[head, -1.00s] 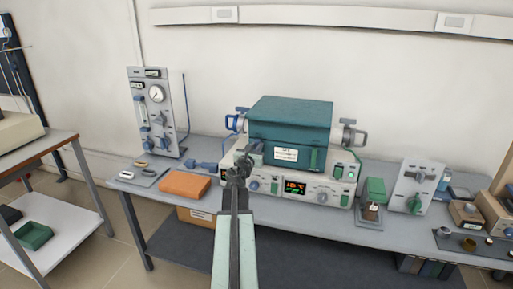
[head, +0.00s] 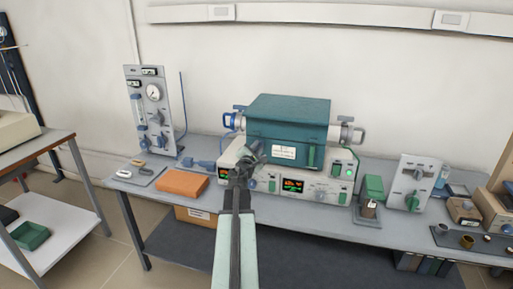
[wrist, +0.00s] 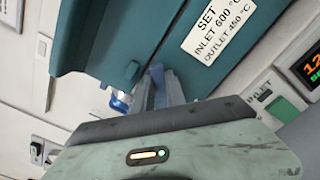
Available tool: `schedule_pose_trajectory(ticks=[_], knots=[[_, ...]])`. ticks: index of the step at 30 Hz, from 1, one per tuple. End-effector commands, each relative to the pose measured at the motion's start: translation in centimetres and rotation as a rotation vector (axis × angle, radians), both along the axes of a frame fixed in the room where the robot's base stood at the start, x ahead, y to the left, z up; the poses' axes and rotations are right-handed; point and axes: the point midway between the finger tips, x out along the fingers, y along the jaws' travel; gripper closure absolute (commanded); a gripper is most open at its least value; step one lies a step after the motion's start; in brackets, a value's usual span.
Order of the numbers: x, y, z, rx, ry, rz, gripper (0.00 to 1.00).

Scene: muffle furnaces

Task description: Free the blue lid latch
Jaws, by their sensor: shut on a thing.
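The teal furnace lid (head: 290,112) sits closed on the white furnace base (head: 325,192). My gripper (head: 256,152) is at the lid's front left; in the wrist view its fingers (wrist: 160,88) are close together against the teal front. The blue latch (wrist: 158,74) shows as a small blue piece between the fingers, mostly hidden by them. My gripper is shut on it. In the head view my gripper covers the latch. A green latch (head: 313,157) stands upright at the lid's front right. A white label (head: 284,151) lies between the two sides.
An orange block (head: 181,184) lies on the bench at left. A gauge panel (head: 150,112) stands behind it. A green-topped box (head: 373,188) is at right.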

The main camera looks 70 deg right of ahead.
Motion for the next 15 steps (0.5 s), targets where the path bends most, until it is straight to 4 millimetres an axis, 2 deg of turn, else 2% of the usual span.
schedule_pose_trajectory(ticks=[15], knots=[[-0.73, 0.07, -1.17, 0.027, -0.477, -0.003, 1.0]])
